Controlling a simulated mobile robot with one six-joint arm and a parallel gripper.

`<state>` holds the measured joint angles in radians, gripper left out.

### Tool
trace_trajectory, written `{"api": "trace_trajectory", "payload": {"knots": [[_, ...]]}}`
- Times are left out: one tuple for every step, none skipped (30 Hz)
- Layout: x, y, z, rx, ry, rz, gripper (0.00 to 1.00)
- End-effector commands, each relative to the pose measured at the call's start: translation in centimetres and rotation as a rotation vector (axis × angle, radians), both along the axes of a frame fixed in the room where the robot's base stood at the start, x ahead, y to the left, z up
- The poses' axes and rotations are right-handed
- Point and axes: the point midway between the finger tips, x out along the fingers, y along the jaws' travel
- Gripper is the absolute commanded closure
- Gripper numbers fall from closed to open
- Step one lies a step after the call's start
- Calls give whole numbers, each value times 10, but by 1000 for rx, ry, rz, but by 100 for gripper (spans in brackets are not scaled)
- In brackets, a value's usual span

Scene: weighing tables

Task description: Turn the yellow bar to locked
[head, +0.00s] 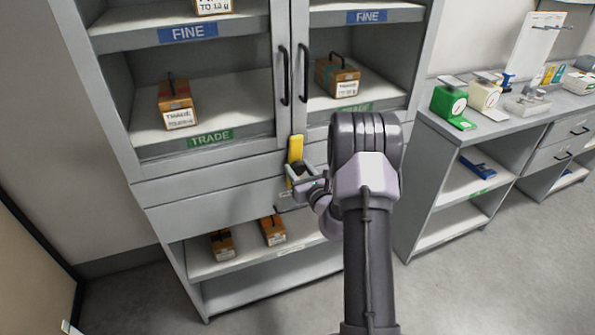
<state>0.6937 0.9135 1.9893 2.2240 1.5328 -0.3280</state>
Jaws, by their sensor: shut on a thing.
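The yellow bar (296,148) is on the front of the grey cabinet, just below where the two glass doors meet. It stands close to upright, its upper part showing above my gripper. My gripper (299,172) is shut on the lower part of the yellow bar.
Black door handles (285,76) rise above the bar. Wooden weight boxes (177,103) stand on the cabinet shelves behind the doors. A grey bench (455,133) with a green scale (450,104) is at right. The floor (480,275) in front is clear.

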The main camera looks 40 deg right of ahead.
Motion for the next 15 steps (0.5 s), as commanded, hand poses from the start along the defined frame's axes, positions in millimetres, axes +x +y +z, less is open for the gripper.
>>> {"api": "trace_trajectory", "payload": {"knots": [[1, 0, 1, -40, 6, 3, 100], [1, 0, 1, -66, 13, 2, 100], [1, 0, 1, -100, 22, 2, 100], [1, 0, 1, -125, 29, 2, 100], [1, 0, 1, -149, 36, 0, 100], [1, 0, 1, -181, 45, 1, 100], [1, 0, 1, -205, 53, 1, 100], [1, 0, 1, -226, 59, 2, 100], [1, 0, 0, -255, 68, 2, 100], [1, 0, 0, -275, 74, 2, 100], [1, 0, 1, -295, 80, 2, 100], [1, 0, 1, -318, 87, 1, 100], [1, 0, 1, -336, 91, 1, 100], [1, 0, 1, -352, 96, 1, 100], [1, 0, 1, -371, 102, 1, 100]]}}
